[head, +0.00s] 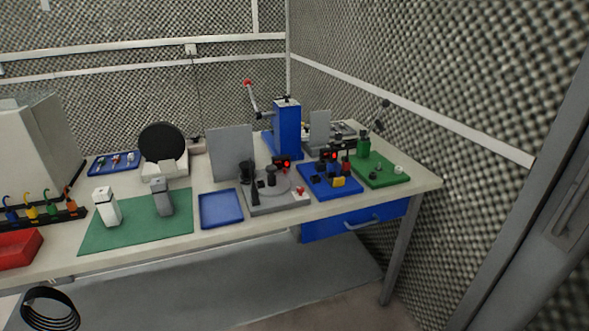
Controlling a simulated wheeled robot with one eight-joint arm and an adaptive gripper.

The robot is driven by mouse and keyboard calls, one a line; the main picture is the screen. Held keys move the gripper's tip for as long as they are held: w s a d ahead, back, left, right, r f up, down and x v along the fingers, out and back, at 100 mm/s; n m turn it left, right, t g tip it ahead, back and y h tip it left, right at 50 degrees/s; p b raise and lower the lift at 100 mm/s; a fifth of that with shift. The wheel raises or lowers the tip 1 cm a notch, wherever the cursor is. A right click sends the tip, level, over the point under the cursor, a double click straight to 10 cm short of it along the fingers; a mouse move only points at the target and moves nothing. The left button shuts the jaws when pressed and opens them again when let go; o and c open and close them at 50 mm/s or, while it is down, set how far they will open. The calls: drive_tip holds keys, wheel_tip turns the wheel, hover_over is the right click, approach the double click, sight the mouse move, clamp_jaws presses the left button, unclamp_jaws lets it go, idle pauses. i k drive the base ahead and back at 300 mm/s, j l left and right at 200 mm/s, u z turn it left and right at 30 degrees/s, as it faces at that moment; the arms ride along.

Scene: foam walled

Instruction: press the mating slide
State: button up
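I cannot tell for sure which part is the mating slide. A blue-based fixture (330,180) on the right half of the bench carries small black blocks, a yellow block (338,182) and a red-lit display (329,155). Left of it, a grey-based fixture (272,193) holds a round disc, dark upright parts, a red-lit display (282,163) and a red knob (300,190). To the right, a green-based fixture (378,172) carries a green cylinder (363,147) and a light round part. My gripper is not in view.
A blue press-like column (287,128) with a red-tipped lever stands behind the fixtures. A grey upright panel (231,152), an empty blue tray (221,208) and a green mat (137,220) with two small devices lie left. Foam walls close the back and right.

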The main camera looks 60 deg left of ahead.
sight(334, 177)
drive_tip(key=u, duration=1.9)
